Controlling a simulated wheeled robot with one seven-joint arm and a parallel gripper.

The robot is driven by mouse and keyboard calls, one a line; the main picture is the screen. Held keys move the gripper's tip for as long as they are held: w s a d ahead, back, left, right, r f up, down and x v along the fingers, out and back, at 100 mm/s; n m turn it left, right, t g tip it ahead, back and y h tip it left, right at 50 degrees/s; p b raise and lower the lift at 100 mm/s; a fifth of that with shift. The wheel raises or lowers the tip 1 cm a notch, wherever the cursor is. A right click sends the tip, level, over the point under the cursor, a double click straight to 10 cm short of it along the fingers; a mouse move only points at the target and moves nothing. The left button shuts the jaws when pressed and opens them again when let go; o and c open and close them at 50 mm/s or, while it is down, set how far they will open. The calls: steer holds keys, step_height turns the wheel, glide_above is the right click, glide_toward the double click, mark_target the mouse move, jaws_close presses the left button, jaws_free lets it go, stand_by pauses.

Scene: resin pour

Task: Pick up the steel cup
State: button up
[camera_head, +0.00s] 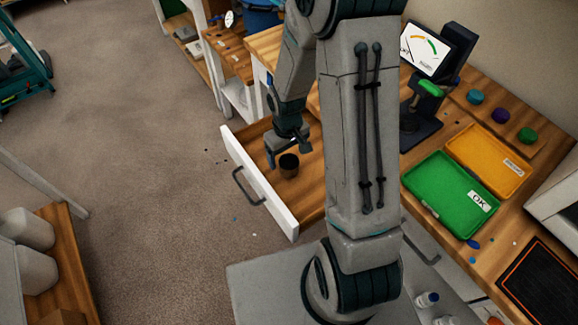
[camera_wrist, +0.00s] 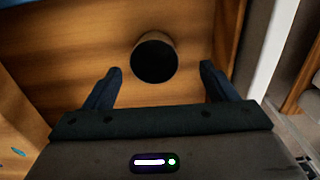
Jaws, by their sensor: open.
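The cup (camera_head: 289,164), dark inside with a brownish rim, stands upright in the open drawer (camera_head: 262,187) in the head view. In the wrist view the cup (camera_wrist: 154,58) sits just beyond my fingertips, roughly centred between them, with its dark mouth facing the camera. My gripper (camera_head: 287,148) is over the drawer, close to the cup. In the wrist view my gripper (camera_wrist: 163,72) has its two fingers spread wide with nothing between them.
The white drawer front with a dark handle (camera_head: 247,187) bounds the cup on the left. My arm hides part of the drawer and bench. Carpeted floor lies free at left.

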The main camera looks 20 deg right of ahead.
mark_target(289, 163)
steer(key=shift+w+d+f+p, duration=0.1)
steer(key=shift+f+p, duration=0.05)
steer(key=shift+f, duration=0.75)
steer(key=shift+w+d+f+p, duration=0.1)
steer(key=shift+d+f, duration=0.05)
steer(key=shift+f, duration=0.8)
steer(key=shift+w+d+f+p, duration=0.1)
steer(key=shift+f+p, duration=0.05)
steer(key=shift+f, duration=0.75)
steer(key=c, duration=1.1)
